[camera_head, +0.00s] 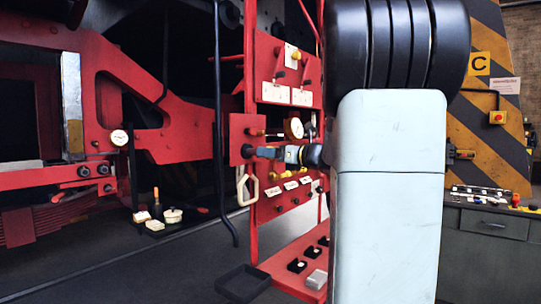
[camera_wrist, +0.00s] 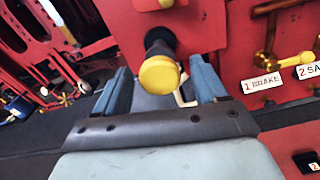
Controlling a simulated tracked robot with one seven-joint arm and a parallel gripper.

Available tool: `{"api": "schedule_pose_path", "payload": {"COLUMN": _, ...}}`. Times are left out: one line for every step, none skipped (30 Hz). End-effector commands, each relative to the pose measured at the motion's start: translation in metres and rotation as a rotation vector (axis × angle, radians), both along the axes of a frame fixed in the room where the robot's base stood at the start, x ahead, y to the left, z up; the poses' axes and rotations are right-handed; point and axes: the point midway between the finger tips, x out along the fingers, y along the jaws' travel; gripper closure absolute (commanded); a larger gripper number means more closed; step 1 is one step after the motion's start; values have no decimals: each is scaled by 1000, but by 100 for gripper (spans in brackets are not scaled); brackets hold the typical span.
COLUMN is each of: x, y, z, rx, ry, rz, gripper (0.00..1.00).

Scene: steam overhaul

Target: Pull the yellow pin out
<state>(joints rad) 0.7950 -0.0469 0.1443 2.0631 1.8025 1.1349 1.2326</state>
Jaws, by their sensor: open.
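The pin shows in the wrist view as a round yellow end (camera_wrist: 159,75) on a short black body that points at the camera from a red plate (camera_wrist: 190,25). My gripper (camera_wrist: 161,84) is open, with one blue finger on each side of the yellow end. Gaps show between the pin and both fingers, so neither seems to touch it. In the head view my gripper (camera_head: 262,152) is level beside the red plate (camera_head: 240,139). The pin there is mostly hidden by my gripper.
A red panel (camera_head: 273,92) carries gauges, labels and brass handles right of the plate. A bent cream handle (camera_head: 246,187) hangs just below my gripper. A red shelf (camera_head: 290,262) with small black blocks is lower down. A dark tray (camera_head: 243,283) sits beside it.

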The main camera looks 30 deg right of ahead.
Motion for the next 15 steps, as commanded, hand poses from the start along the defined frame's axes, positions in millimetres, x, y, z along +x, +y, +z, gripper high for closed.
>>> {"api": "schedule_pose_path", "payload": {"x": -6, "y": -3, "z": 0, "rx": -1, "ry": 0, "rz": -2, "gripper": 28}}
{"api": "schedule_pose_path", "payload": {"x": -10, "y": -5, "z": 0, "rx": -1, "ry": 0, "rz": -2, "gripper": 28}}
{"api": "schedule_pose_path", "payload": {"x": -16, "y": -7, "z": 0, "rx": -1, "ry": 0, "rz": -2, "gripper": 28}}
{"api": "schedule_pose_path", "payload": {"x": -21, "y": -10, "z": 0, "rx": -1, "ry": -1, "rz": -2, "gripper": 28}}
{"api": "schedule_pose_path", "payload": {"x": -26, "y": -12, "z": 0, "rx": -1, "ry": -1, "rz": -3, "gripper": 28}}
{"api": "schedule_pose_path", "payload": {"x": -33, "y": -15, "z": 0, "rx": -1, "ry": 0, "rz": -3, "gripper": 28}}
{"api": "schedule_pose_path", "payload": {"x": -39, "y": -18, "z": 0, "rx": -2, "ry": 0, "rz": -3, "gripper": 28}}
{"api": "schedule_pose_path", "payload": {"x": -44, "y": -20, "z": 0, "rx": -1, "ry": 0, "rz": -3, "gripper": 28}}
{"api": "schedule_pose_path", "payload": {"x": -51, "y": -24, "z": 0, "rx": -1, "ry": -1, "rz": -3, "gripper": 28}}
{"api": "schedule_pose_path", "payload": {"x": -57, "y": -26, "z": 0, "rx": -1, "ry": -1, "rz": -3, "gripper": 28}}
{"api": "schedule_pose_path", "payload": {"x": -62, "y": -28, "z": -1, "rx": 0, "ry": 0, "rz": -2, "gripper": 28}}
{"api": "schedule_pose_path", "payload": {"x": -70, "y": -31, "z": 0, "rx": 0, "ry": 0, "rz": -2, "gripper": 28}}
{"api": "schedule_pose_path", "payload": {"x": -75, "y": -33, "z": 0, "rx": 0, "ry": -1, "rz": -2, "gripper": 28}}
{"api": "schedule_pose_path", "payload": {"x": -80, "y": -36, "z": 0, "rx": 0, "ry": -1, "rz": -2, "gripper": 28}}
{"api": "schedule_pose_path", "payload": {"x": -86, "y": -39, "z": 0, "rx": 0, "ry": 0, "rz": -1, "gripper": 28}}
